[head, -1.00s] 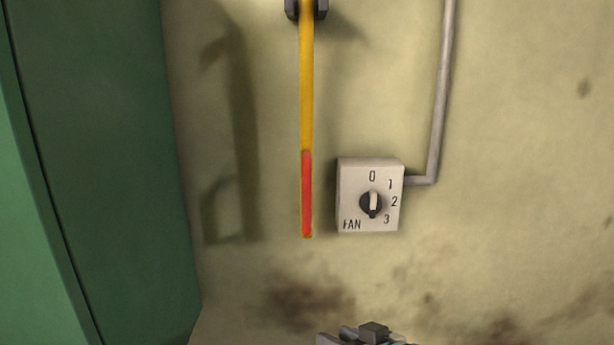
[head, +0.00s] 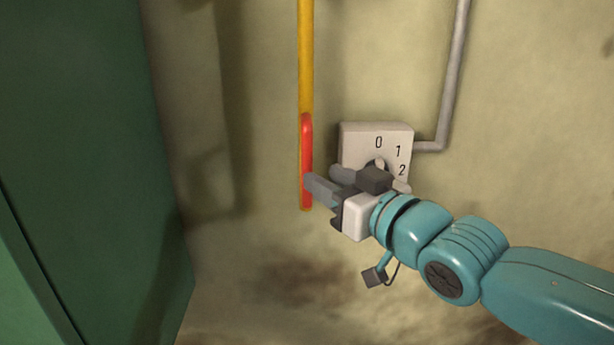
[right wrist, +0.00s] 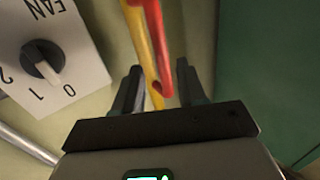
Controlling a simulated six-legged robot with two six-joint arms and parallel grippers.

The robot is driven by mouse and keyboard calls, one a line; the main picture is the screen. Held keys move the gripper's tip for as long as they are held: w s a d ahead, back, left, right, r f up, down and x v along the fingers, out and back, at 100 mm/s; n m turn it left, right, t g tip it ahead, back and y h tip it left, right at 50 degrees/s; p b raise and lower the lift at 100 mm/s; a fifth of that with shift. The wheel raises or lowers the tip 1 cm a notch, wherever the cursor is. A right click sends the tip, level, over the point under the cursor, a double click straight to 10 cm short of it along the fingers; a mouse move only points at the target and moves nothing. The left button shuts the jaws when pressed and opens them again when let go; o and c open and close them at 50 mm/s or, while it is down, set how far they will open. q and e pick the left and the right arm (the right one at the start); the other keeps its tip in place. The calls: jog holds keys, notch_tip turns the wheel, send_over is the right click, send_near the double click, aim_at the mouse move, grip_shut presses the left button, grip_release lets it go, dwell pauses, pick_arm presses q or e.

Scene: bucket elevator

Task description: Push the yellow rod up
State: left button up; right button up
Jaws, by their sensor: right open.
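The yellow rod (head: 306,60) hangs down the wall in the head view, with a red grip (head: 307,135) along its lower part. My right gripper (head: 322,182) is at the lower end of the red grip, its fingers pointing left toward it. In the right wrist view the open fingers (right wrist: 157,90) stand on either side of the rod's yellow end (right wrist: 139,40), and the red grip (right wrist: 158,45) lies in line with the gap. I cannot tell whether the fingers touch it. My left gripper is not in view.
A white fan switch box (head: 365,142) with a dial is just right of the rod, partly hidden by my gripper; it also shows in the right wrist view (right wrist: 50,55). A grey conduit (head: 450,80) runs up from it. A green cabinet (head: 80,150) stands at left.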

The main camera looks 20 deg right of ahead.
aim_at(307, 197)
jog(key=p+x, duration=0.1)
jog(key=x, duration=0.4)
jog(key=shift+w+a, duration=0.2)
jog(key=shift+w, duration=0.15)
jog(key=shift+r, duration=0.1)
jog(key=shift+s, duration=0.1)
